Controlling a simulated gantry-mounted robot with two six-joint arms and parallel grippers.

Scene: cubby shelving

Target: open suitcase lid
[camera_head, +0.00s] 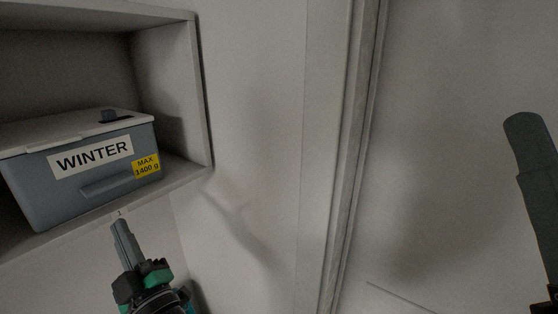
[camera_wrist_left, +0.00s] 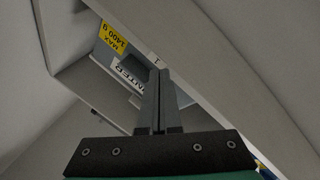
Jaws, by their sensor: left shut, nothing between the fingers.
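A blue-grey case labelled WINTER (camera_head: 55,205) sits in a shelf cubby at the left. Its pale lid (camera_head: 45,134) lies shut on top, with a dark latch-like piece (camera_head: 115,116) near the back right. My left gripper (camera_head: 121,224) is shut and empty, just below and in front of the shelf edge, apart from the case. In the left wrist view the shut fingers (camera_wrist_left: 160,76) point up toward the shelf edge, with the case (camera_wrist_left: 104,54) partly hidden behind it. A dark part of my right arm, probably its gripper (camera_head: 528,128), shows at the right edge; its opening is unclear.
The cubby (camera_head: 168,85) has a side wall close to the case's right end and open space above the lid. The shelf's front edge (camera_head: 190,177) lies just above my left gripper. A pale wall and a vertical door frame (camera_head: 340,160) stand to the right.

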